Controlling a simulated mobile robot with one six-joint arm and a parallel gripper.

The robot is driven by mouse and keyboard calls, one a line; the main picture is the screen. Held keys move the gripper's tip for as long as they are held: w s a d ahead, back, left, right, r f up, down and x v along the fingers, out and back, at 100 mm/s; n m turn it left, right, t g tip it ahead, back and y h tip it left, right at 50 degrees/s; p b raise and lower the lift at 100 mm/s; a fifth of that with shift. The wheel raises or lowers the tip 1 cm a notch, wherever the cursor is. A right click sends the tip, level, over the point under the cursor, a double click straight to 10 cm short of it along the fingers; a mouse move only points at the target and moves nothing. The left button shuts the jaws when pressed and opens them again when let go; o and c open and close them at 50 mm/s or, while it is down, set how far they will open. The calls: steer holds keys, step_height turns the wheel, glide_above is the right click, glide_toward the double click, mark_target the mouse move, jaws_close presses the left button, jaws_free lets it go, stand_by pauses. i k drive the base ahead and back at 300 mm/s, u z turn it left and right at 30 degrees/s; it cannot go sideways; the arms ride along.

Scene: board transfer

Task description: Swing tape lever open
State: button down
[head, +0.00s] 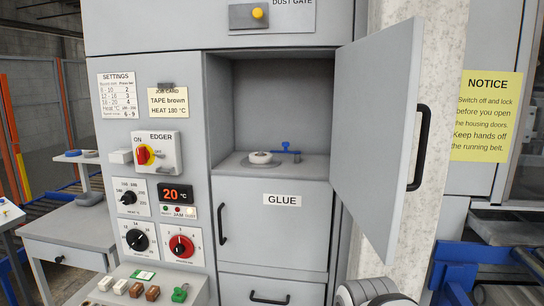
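The blue lever (285,149) sits inside the open upper compartment of the grey machine, near its right side, on the compartment floor. A small white round piece (260,157) lies next to it on a grey round base. The compartment door (378,125) stands swung open to the right, with a black handle (424,145) on it. A grey rounded part of my arm shows at the bottom edge, below the door. My gripper is not in view.
The open door and a concrete pillar (446,60) bound the right side. Below the compartment is a closed GLUE door (270,235). The control panel has an EDGER switch (150,153), dials and a display reading 20. Several small blocks lie on a shelf (170,295) at lower left.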

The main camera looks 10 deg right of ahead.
mark_target(284, 144)
steer(key=u, duration=1.25)
steer(key=i, duration=1.1)
steer(key=z, duration=1.35)
